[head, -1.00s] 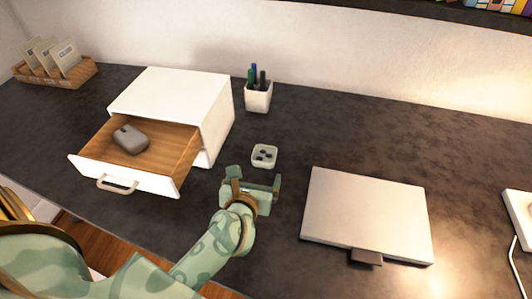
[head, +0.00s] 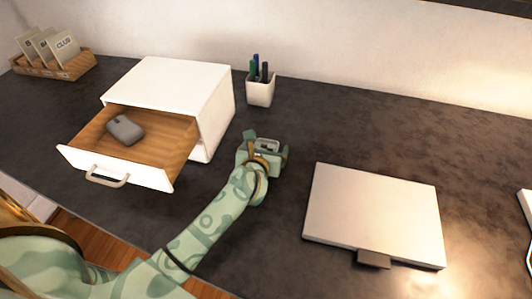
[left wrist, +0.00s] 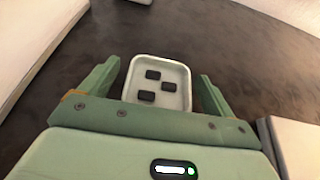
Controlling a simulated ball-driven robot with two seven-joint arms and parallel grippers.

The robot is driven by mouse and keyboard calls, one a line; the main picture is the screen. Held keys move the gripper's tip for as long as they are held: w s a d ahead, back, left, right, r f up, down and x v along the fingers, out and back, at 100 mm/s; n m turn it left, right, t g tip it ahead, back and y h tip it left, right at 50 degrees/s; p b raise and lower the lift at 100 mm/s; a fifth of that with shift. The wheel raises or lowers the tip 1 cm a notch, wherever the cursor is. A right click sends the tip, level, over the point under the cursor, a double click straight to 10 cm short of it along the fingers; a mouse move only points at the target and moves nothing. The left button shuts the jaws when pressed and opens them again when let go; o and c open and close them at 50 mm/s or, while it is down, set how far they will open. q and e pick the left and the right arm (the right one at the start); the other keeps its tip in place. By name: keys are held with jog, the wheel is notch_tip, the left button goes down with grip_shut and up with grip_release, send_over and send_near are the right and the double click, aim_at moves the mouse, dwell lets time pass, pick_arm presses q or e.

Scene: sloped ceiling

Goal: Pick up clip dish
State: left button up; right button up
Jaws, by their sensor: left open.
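The clip dish (left wrist: 171,94) is a small pale square dish with several dark clips in it. In the left wrist view it sits on the dark desk between the two fingers of my left gripper (left wrist: 158,92), with a gap on each side. My left gripper is open, one finger left and one right of the dish. In the head view the gripper (head: 266,143) hides the near part of the dish (head: 268,144). My right gripper is not in view.
A white drawer unit (head: 178,84) with its drawer open stands left; a grey mouse (head: 125,130) lies inside. A pen cup (head: 260,91) stands behind the dish. A card holder (head: 54,65) is far left. The back right desk is clear.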

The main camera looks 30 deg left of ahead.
pick_arm(q)
jog(key=c, duration=1.1)
jog(key=shift+r, duration=0.15)
